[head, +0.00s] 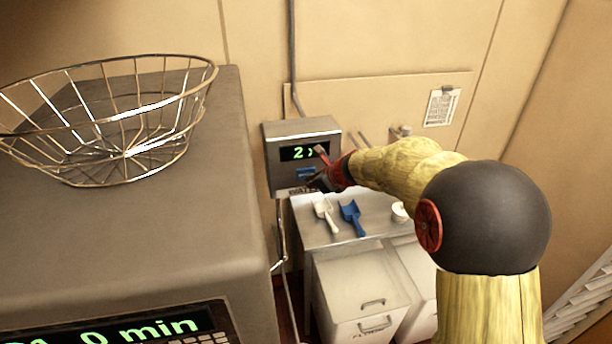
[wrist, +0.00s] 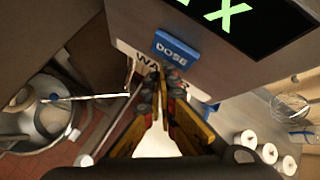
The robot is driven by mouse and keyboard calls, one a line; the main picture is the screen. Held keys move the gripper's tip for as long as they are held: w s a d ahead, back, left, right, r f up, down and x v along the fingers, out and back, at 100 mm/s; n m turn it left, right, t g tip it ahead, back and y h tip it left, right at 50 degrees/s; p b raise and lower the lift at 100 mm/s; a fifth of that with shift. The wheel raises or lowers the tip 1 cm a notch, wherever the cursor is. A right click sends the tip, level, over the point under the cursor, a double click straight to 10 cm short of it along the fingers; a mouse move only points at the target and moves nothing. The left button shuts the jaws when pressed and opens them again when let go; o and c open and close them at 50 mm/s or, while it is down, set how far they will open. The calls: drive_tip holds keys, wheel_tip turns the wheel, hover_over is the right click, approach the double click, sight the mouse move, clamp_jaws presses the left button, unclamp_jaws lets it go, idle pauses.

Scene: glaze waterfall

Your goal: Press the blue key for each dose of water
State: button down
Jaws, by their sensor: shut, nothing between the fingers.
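The grey dosing box (head: 281,169) is on the far wall, with a dark display (head: 294,153) that shows a green "2" and a partly hidden mark after it. The blue key (head: 304,172) sits below the display. In the wrist view the blue key (wrist: 175,50) reads "DOSE", above a white "WATER" label (wrist: 136,57) that the fingers partly cover. My gripper (head: 319,166) is shut and empty in front of the box. In the wrist view the fingertips (wrist: 160,76) are just below the key; I cannot tell whether they touch the box.
A white scoop (head: 326,214) and a blue scoop (head: 351,216) lie on the metal counter (head: 312,236) below, above white bins (head: 361,290). A wire basket (head: 125,151) stands on a large grey machine (head: 170,225) at the left. A metal vessel (wrist: 48,115) shows at left in the wrist view.

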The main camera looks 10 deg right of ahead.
drive_tip(key=shift+s, duration=0.1)
drive_tip(key=s+b, duration=0.1)
drive_tip(key=s, duration=0.4)
drive_tip(key=shift+w, duration=0.1)
idle(2.5)
